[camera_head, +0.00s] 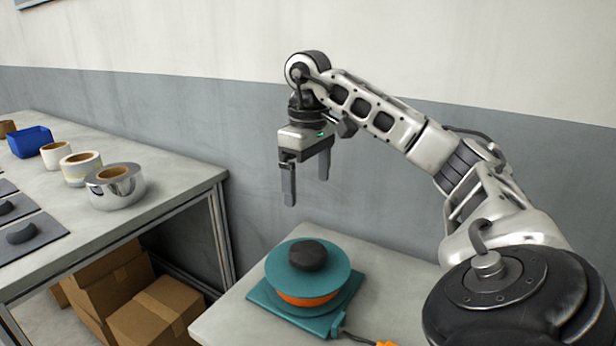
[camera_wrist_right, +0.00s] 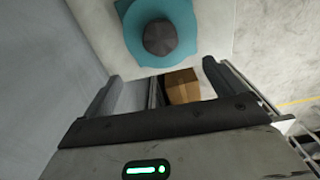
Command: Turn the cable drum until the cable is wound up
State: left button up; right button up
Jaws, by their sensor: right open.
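The cable drum (camera_head: 336,267) is a teal reel with a dark round knob (camera_head: 308,255) on top. Orange cable (camera_head: 308,299) shows wound between its flanges. It stands on a teal base plate (camera_head: 266,297) on a small grey table, and a cable end with an orange part (camera_head: 385,344) runs off at the front right. My right gripper (camera_head: 307,190) hangs above the drum, open and empty, fingers pointing down, apart from the knob. The right wrist view shows the drum (camera_wrist_right: 133,40) and knob (camera_wrist_right: 160,37) beyond the open fingers. My left gripper is not in view.
A longer grey table (camera_head: 165,200) at the left holds tape rolls (camera_head: 82,168), a shiny metallic roll (camera_head: 115,187), a blue bin (camera_head: 30,141) and dark mats (camera_head: 30,236). Cardboard boxes (camera_head: 155,310) sit beneath it. A wall stands behind. The space around the gripper is free.

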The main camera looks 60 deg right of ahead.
aim_at(308, 251)
jog(key=s+d+f+m+t+y+b, duration=0.1)
jog(key=s+d+m+y+b, duration=0.3)
jog(key=m, duration=0.9)
jog(key=w+d+m+t+b, duration=0.15)
jog(key=m+b, duration=0.35)
jog(key=m, duration=0.7)
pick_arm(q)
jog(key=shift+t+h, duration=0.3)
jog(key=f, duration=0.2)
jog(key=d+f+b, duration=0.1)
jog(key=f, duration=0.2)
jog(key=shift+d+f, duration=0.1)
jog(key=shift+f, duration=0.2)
pick_arm(e)
jog(key=x, duration=1)
jog(key=s+x, duration=0.1)
jog(key=x, duration=0.5)
jog(key=shift+d+f, duration=0.1)
jog(key=shift+d, duration=0.1)
